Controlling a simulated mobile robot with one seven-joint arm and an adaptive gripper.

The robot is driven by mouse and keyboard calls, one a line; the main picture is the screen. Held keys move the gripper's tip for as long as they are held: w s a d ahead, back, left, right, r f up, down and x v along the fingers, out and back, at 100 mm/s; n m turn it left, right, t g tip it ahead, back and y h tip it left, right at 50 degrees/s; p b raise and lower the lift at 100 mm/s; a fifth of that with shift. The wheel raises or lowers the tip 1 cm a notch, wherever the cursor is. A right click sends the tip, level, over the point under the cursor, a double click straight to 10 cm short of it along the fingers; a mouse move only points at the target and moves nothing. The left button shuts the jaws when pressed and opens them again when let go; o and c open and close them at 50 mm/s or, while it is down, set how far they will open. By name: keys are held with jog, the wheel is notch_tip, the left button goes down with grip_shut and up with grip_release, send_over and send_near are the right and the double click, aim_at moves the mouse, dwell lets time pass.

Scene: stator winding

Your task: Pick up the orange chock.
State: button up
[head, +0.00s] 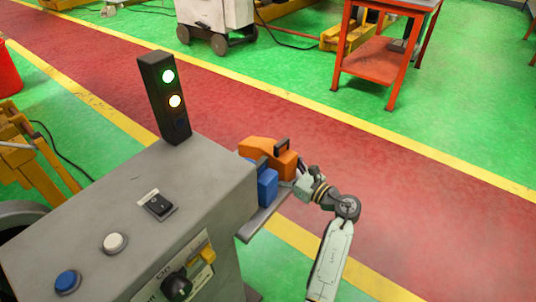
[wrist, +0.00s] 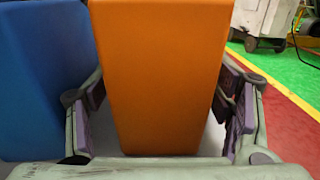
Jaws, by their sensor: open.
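The orange chock (head: 262,151) sits on a grey shelf at the right side of the grey control cabinet, with a dark handle-like part near it in the head view. It fills the middle of the wrist view (wrist: 160,70). My gripper (head: 297,172) is at its right end in the head view. In the wrist view my gripper (wrist: 163,100) is open, with one finger on each side of the orange chock. I cannot tell whether the fingers touch it. A blue chock (head: 266,184) stands close beside it, and shows left of it in the wrist view (wrist: 40,80).
The grey cabinet (head: 130,205) carries buttons, a switch and a light tower (head: 163,97) with green and yellowish lamps lit. The shelf edge (head: 262,222) juts out under the chocks. A red table (head: 375,62) stands far off. The red walkway to the right is clear.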

jog(key=shift+x, duration=0.95)
jog(key=shift+c, duration=0.3)
jog(key=c, duration=1.2)
jog(key=shift+c, duration=0.2)
jog(key=shift+r, duration=0.1)
